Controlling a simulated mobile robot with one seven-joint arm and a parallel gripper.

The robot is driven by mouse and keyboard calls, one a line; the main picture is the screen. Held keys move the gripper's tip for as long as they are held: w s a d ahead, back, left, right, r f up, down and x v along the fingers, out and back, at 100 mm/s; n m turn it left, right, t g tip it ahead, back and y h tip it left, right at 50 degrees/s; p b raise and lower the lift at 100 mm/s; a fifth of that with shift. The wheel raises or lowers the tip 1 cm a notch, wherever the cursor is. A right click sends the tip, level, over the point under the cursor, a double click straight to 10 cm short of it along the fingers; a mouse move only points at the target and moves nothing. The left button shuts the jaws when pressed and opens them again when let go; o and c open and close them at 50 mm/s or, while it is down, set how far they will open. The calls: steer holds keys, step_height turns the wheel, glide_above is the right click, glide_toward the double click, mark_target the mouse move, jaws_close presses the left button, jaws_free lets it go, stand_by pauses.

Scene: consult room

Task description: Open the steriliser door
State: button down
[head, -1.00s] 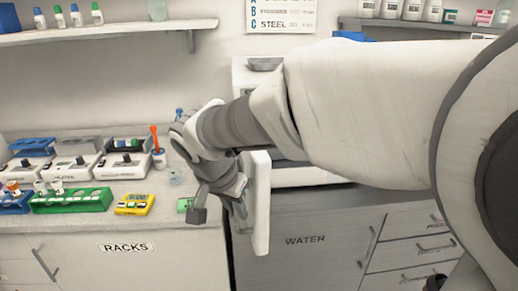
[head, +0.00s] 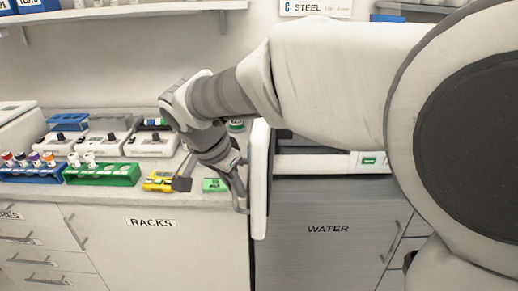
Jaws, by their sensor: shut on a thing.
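The steriliser (head: 330,162) is a white box on the counter, right of centre in the head view, with its upper part hidden behind my arm. Its white door (head: 259,185) stands swung out towards me at the box's left side, seen nearly edge-on. A dark opening shows beside it. My gripper (head: 241,196) is at the door's left face, shut on the door handle (head: 242,210), which is mostly hidden by the fingers.
Left of the door, a small green box (head: 215,186) and a yellow device (head: 160,182) lie near the counter's front edge. A green rack (head: 102,176) and a blue rack (head: 32,174) hold tubes farther left. A shelf (head: 150,12) hangs above.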

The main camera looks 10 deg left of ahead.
steer(key=c, duration=0.9)
jaws_free()
steer(key=shift+o, duration=0.2)
steer(key=p+v, duration=0.2)
steer(key=v, duration=1.5)
steer(key=shift+r+p, duration=0.2)
steer(key=shift+p, duration=0.15)
steer(key=s+d+f+n+y+p, duration=0.1)
steer(key=d+n, duration=0.1)
steer(key=d, duration=0.7)
steer(key=s+d+f+n+p, duration=0.1)
steer(key=s+d+n, duration=0.1)
steer(key=d, duration=0.7)
steer(key=s+d+f+n+t+y, duration=0.1)
steer(key=s+d+f+n, duration=0.1)
steer(key=s+d+f, duration=0.4)
steer(key=s+d+p, duration=0.1)
steer(key=d, duration=0.2)
steer(key=shift+d+f+t, duration=0.2)
steer(key=shift+f+t, duration=0.1)
